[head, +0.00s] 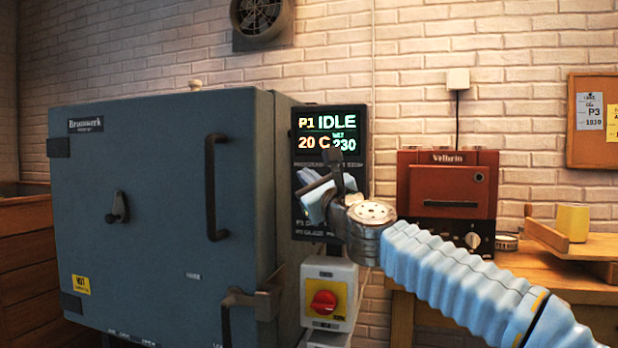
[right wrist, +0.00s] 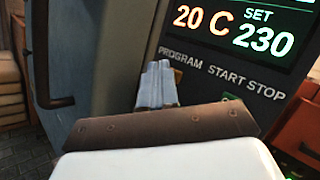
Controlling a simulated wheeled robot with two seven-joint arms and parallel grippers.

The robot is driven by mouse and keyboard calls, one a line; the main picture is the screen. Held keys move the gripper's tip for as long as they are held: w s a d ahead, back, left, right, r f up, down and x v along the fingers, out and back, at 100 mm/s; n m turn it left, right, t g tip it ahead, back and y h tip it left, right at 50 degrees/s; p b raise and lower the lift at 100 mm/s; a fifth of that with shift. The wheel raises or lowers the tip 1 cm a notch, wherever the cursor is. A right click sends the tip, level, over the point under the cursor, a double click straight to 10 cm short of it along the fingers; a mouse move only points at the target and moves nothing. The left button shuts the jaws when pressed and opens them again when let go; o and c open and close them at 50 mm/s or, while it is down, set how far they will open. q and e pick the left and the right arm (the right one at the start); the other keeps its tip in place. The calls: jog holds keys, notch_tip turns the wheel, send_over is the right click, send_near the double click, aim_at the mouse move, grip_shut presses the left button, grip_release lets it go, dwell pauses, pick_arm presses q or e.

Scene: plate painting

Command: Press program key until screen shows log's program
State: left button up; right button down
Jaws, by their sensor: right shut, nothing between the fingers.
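The controller screen (head: 330,132) on the kiln's side reads P1 IDLE, 20 C, SET 230. Its lower part, with 20 C and SET 230, also shows in the right wrist view (right wrist: 235,30). Below it are the labels PROGRAM, START and STOP. My right gripper (head: 312,195) is in front of the key area, its pale fingers shut and empty. In the right wrist view its fingertips (right wrist: 158,68) are just below the PROGRAM label and mostly hide the program key (right wrist: 178,76). I cannot tell whether they touch it. My left gripper is not in view.
The large blue-grey kiln (head: 150,200) fills the left. A red rotary switch (head: 323,303) is below the panel. A note (head: 590,111) on the corkboard (head: 592,150) shows P3.

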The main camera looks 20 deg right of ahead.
jog(key=shift+w+d, duration=0.2)
jog(key=shift+w, duration=0.15)
dwell(0.3)
dwell(0.4)
jog(key=shift+s+a, duration=0.4)
jog(key=shift+s, duration=0.25)
jog(key=shift+b, duration=0.35)
jog(key=shift+w+d, duration=0.2)
jog(key=shift+w, duration=0.15)
jog(key=shift+w+d, duration=0.2)
jog(key=shift+w, duration=0.1)
dwell(0.7)
jog(key=shift+s, duration=0.1)
jog(key=shift+s+a, duration=0.45)
jog(key=shift+s, duration=0.15)
